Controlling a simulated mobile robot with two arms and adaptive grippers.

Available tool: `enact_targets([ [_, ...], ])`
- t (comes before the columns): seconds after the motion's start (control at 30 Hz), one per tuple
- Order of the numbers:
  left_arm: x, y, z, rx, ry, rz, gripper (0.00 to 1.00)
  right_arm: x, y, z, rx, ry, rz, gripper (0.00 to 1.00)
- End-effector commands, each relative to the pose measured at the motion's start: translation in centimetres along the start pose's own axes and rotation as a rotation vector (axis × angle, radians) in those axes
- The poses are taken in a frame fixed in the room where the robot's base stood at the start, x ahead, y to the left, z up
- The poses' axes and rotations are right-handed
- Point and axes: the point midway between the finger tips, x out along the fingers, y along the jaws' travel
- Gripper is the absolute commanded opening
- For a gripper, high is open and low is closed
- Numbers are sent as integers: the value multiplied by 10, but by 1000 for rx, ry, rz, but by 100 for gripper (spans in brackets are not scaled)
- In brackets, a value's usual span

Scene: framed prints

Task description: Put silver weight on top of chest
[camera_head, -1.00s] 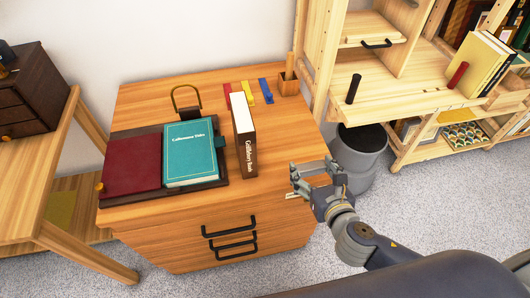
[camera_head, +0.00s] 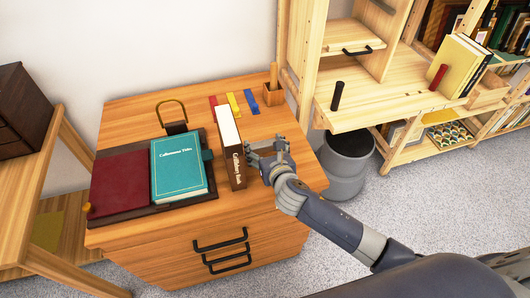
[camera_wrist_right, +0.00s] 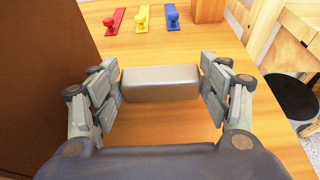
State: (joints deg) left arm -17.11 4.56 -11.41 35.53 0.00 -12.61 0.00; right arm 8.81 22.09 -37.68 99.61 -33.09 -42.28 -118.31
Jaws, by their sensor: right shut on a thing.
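The silver weight (camera_wrist_right: 160,84) is a grey metal block seen in the right wrist view. My right gripper (camera_head: 266,148) is shut on it, with a finger at each end of the block; the fingers also show in the right wrist view (camera_wrist_right: 160,90). In the head view the weight is hard to make out. The gripper is over the right part of the orange wooden chest of drawers (camera_head: 290,170), just right of a standing brown book (camera_head: 238,165). I cannot tell whether the weight touches the top. My left gripper is not in view.
The chest top also bears a teal book (camera_head: 179,167), a dark red book (camera_head: 120,183), red, yellow and blue pieces, and a wooden holder (camera_head: 273,95). A small dark chest (camera_head: 22,110) stands on the left table. A grey bin (camera_head: 345,185) and wooden shelf (camera_head: 375,105) are right.

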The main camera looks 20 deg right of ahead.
Motion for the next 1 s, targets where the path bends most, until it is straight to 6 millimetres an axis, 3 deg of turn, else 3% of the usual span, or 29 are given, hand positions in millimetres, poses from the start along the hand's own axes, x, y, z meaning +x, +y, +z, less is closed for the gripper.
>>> enact_targets([
  [0.13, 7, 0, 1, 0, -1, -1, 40, 7, 0, -22, 1, 3, -2, 35],
  [0.5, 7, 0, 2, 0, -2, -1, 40, 9, 0, -26, 0, 0, -1, 35],
  [0.53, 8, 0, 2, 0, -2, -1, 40, 9, -1, -28, 0, 3, -1, 73],
  [0.6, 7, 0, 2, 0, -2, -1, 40, 9, -1, -28, 0, 3, -1, 89],
  [1.0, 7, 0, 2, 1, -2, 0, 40, 8, -1, -27, 0, 2, -1, 91],
])
